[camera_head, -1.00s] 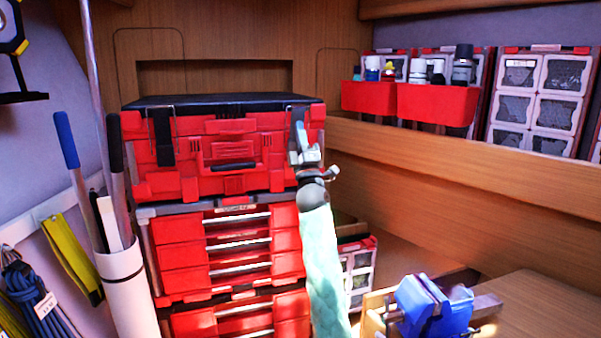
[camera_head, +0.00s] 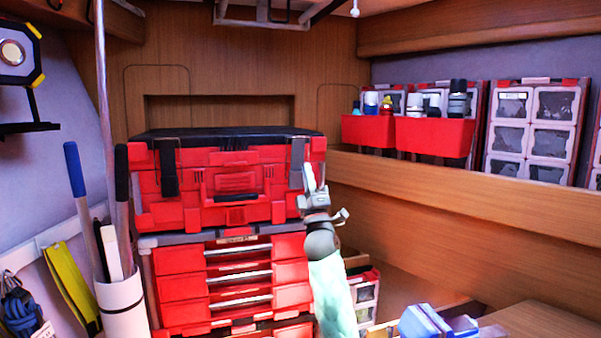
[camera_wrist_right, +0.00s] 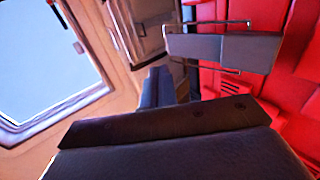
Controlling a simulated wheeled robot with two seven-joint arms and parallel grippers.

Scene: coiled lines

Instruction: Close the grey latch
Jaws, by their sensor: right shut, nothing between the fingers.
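The grey latch (camera_head: 297,164) is on the front right of the red toolbox (camera_head: 271,182), hanging down from near the lid edge. In the right wrist view the latch (camera_wrist_right: 222,49) is a grey plate with thin wire parts along its sides. I cannot tell whether it is fastened. My right gripper (camera_head: 309,172) is shut and empty, just right of the latch's lower end. In the head view I cannot tell whether they touch; the wrist view shows a gap. My left gripper is not in view.
A black latch (camera_head: 168,168) is on the toolbox's left front. Red drawers (camera_head: 238,270) stand below. A white tube (camera_head: 122,300) with poles is at left. A blue object (camera_head: 425,322) is at lower right. Red bins (camera_head: 433,136) hang at upper right.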

